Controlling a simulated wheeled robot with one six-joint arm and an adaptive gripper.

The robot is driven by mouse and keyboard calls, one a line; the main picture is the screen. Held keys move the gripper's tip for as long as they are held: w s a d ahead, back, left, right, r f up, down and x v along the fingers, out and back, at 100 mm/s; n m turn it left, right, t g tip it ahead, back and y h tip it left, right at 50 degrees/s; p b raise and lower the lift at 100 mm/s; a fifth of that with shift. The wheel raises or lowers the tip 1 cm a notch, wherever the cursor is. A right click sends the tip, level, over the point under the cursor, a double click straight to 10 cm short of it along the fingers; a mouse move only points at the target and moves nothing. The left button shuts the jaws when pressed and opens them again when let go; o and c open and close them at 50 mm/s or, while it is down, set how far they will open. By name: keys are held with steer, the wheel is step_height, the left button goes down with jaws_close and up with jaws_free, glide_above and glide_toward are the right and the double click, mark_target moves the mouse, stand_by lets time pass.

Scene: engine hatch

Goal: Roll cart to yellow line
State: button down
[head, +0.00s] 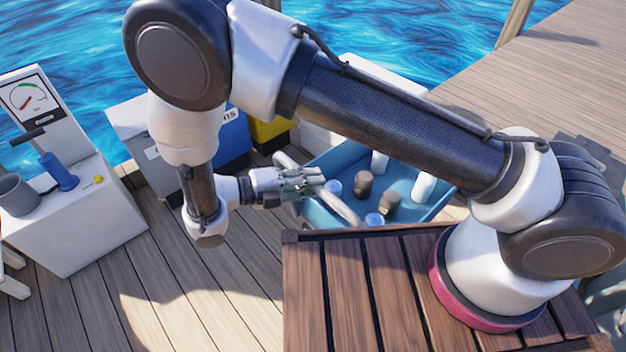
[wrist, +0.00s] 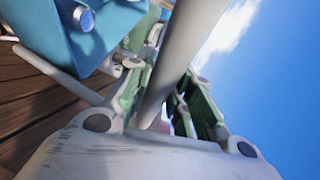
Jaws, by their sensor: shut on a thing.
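The cart (head: 322,217) is a blue open tray behind my wooden deck, partly hidden by my arm. It also shows at the upper left of the wrist view (wrist: 42,30). Its pale grey handle bar (head: 341,206) runs along the near left side. My gripper (head: 312,183) is shut on this bar, and in the wrist view the bar (wrist: 196,38) passes between the green-padded fingers (wrist: 165,92). White, blue-topped and brown jars (head: 363,184) stand in the tray. I see no yellow line on the floor in either view.
A white console (head: 75,225) with a gauge, a blue handle and a grey cup stands at the left. Blue and yellow boxes (head: 268,132) stand behind my gripper. Plank floor (head: 190,300) is clear at lower left. Water lies beyond the deck edge.

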steer(key=c, duration=1.3)
jaws_free()
steer(key=shift+o, duration=0.2)
steer(key=shift+a, duration=0.1)
steer(key=v, duration=1.2)
